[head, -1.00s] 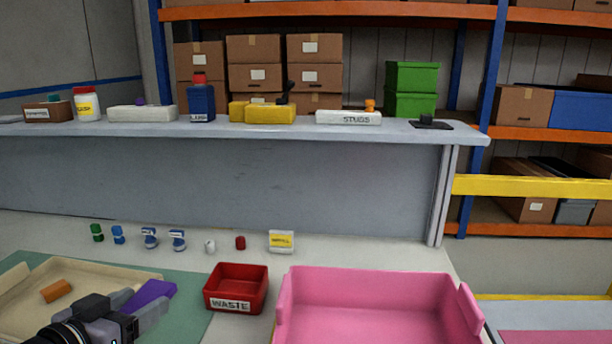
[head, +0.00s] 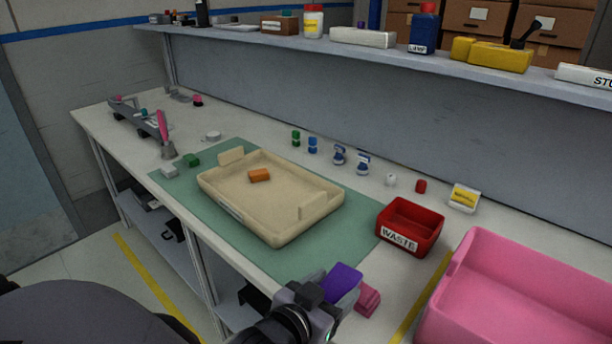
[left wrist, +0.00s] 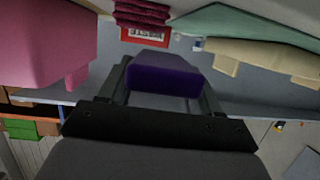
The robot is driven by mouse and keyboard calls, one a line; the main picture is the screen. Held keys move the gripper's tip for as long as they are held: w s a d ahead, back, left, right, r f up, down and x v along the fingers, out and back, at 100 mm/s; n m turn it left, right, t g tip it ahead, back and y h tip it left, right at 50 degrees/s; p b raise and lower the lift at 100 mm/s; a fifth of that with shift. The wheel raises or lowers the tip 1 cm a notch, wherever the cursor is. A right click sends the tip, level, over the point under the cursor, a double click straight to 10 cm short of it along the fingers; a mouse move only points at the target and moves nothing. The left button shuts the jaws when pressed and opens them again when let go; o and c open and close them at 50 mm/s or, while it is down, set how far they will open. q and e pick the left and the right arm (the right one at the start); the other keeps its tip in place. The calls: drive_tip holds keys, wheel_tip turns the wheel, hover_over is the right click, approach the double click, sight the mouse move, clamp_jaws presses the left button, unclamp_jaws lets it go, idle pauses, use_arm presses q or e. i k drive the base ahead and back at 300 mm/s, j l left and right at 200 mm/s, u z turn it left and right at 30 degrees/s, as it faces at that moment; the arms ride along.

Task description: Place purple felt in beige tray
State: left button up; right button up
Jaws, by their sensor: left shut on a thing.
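The purple felt (head: 342,281) is a small purple block held in my left gripper (head: 335,291), near the front edge of the bench. In the left wrist view the felt (left wrist: 165,75) sits between the two fingers, which are shut on it. The beige tray (head: 225,203) lies on a green mat, behind and to the left of the gripper; the felt is outside it. The tray holds an orange block (head: 259,175). The tray also shows at the upper right of the left wrist view (left wrist: 265,62). My right gripper is in neither view.
A red waste bin (head: 409,228) stands right of the tray, and a large pink bin (head: 520,290) at the right. A pinkish-red folded piece (head: 368,298) lies just beside the felt. Small bottles (head: 339,154) line the back. Much of the tray floor is clear.

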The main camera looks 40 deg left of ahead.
sight(282, 204)
drive_tip(key=k+j+z, duration=0.1)
drive_tip(key=j, duration=0.35)
drive_tip(key=k+j, duration=0.1)
drive_tip(key=j, duration=0.3)
drive_tip(key=k+j+z, duration=0.15)
drive_tip(key=j, duration=0.7)
drive_tip(key=k+j+z, duration=0.15)
drive_tip(key=j, duration=0.25)
drive_tip(key=k+j, duration=0.15)
drive_tip(key=j, duration=0.25)
drive_tip(key=k+j+z, duration=0.15)
drive_tip(key=j, duration=0.25)
